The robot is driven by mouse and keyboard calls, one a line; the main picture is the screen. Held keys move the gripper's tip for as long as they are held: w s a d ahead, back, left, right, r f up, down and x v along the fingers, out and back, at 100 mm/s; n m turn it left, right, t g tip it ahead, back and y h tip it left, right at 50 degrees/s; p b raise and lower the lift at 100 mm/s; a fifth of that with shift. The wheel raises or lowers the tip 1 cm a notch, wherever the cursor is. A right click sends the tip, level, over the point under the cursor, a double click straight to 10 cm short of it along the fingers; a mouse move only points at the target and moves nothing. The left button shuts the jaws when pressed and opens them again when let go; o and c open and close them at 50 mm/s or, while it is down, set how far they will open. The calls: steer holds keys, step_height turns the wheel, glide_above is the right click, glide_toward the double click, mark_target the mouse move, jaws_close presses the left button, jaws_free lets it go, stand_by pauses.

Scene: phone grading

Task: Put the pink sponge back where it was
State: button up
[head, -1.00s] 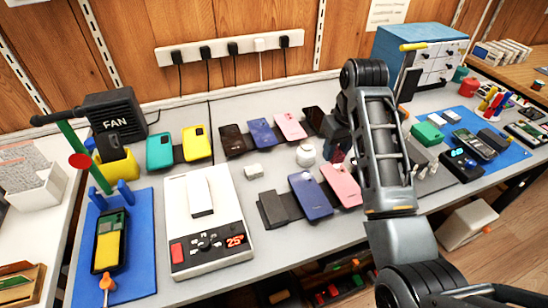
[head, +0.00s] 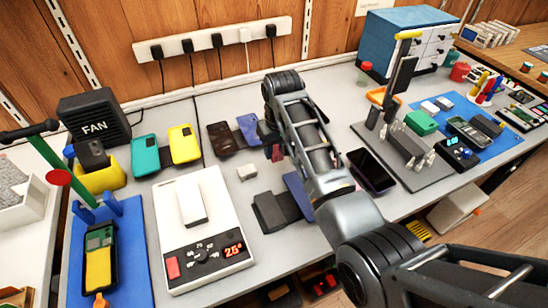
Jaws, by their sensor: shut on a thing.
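My gripper (head: 270,137) hangs over the middle of the grey table, among the phones, mostly hidden behind my own arm. It is shut on a small pink piece (head: 277,153), which I take for the pink sponge. Only an edge of it shows, and I cannot tell whether it touches the table. A dark phone (head: 223,139) and a blue phone (head: 248,128) lie just left of and behind the gripper. A second blue phone (head: 298,190) is partly covered by my arm.
A white scale (head: 204,229), a small white block (head: 247,172) and teal (head: 145,156) and yellow (head: 184,143) phone cases lie left. A black phone (head: 372,170) and a grey stand (head: 408,155) are right. A blue drawer cabinet (head: 408,38) stands at the back right.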

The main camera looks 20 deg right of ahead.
mark_target(274, 159)
steer(key=shift+w+a+f, duration=0.1)
steer(key=shift+a+f, duration=0.15)
steer(key=shift+f, duration=1.95)
steer(key=shift+f, duration=0.15)
steer(key=o, duration=0.9)
steer(key=shift+o, duration=0.2)
steer(key=r, duration=0.4)
steer(key=s+r, duration=0.1)
steer(key=r, duration=0.7)
steer(key=shift+s+r, duration=0.15)
steer(key=shift+s, duration=0.25)
